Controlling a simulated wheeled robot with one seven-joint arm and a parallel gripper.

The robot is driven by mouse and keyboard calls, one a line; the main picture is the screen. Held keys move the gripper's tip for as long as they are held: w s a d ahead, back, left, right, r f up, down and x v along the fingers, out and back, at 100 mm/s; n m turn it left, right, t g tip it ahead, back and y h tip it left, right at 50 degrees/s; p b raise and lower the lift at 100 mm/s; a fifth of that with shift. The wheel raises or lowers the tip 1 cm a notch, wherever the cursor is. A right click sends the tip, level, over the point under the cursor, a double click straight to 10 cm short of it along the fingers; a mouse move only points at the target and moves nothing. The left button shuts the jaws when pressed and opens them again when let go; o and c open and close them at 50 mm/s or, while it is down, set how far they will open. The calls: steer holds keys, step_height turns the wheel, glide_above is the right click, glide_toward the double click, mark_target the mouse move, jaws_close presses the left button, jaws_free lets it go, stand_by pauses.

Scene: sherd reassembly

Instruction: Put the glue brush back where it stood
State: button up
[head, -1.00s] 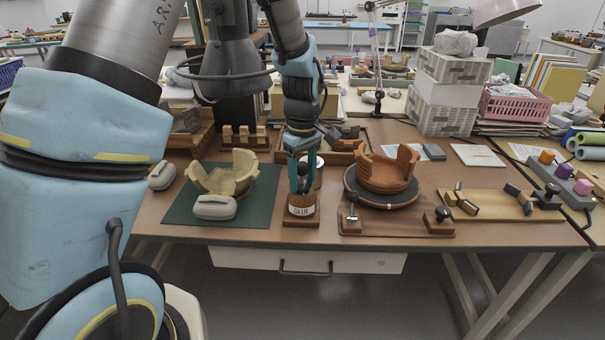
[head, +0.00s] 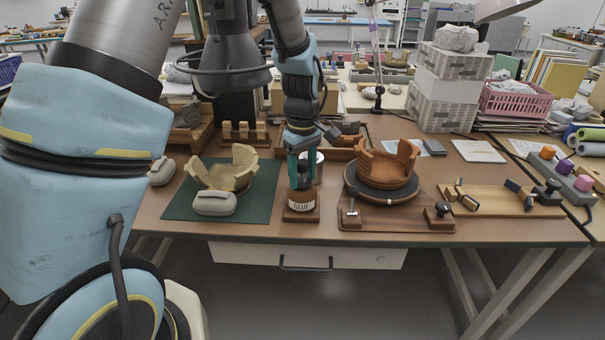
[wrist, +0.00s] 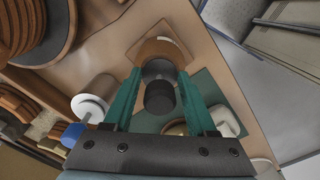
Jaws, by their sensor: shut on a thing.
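The glue brush shows in the wrist view as a dark round handle (wrist: 160,97) between my fingers. My gripper (head: 300,170) is shut on it, pointing down directly above the glue pot (head: 301,206), which is brown with a white GLUE label. In the wrist view the pot's round brown body (wrist: 158,50) on its square wooden base lies just beyond the handle. The lower end of the brush is hidden, so I cannot tell how deep it sits in the pot.
Left of the pot, a green mat (head: 181,205) carries a cream sherd bowl (head: 226,176) and a pale rounded block (head: 215,203). Close on the right is a turntable (head: 380,190) with a terracotta bowl (head: 387,168). A white round object (wrist: 88,106) stands behind the pot.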

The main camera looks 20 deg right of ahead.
steer(key=shift+f, duration=0.2)
stand_by(0.4)
steer(key=o, duration=1.1)
steer(key=shift+c, duration=0.2)
steer(key=shift+r, duration=0.1)
step_height(320, 180, up, 11)
steer(key=shift+f+b, duration=0.2)
steer(key=shift+b, duration=0.55)
steer(key=shift+a, duration=0.1)
steer(key=s+a+f+m, duration=0.1)
steer(key=s+a+m, duration=0.1)
steer(key=a, duration=1.3)
steer(key=s+a+f+m+t, duration=0.1)
steer(key=s+a+m, duration=0.1)
steer(key=a, duration=1.3)
steer(key=shift+f+m+t, duration=0.3)
steer(key=shift+f+m, duration=0.1)
steer(key=shift+m, duration=0.2)
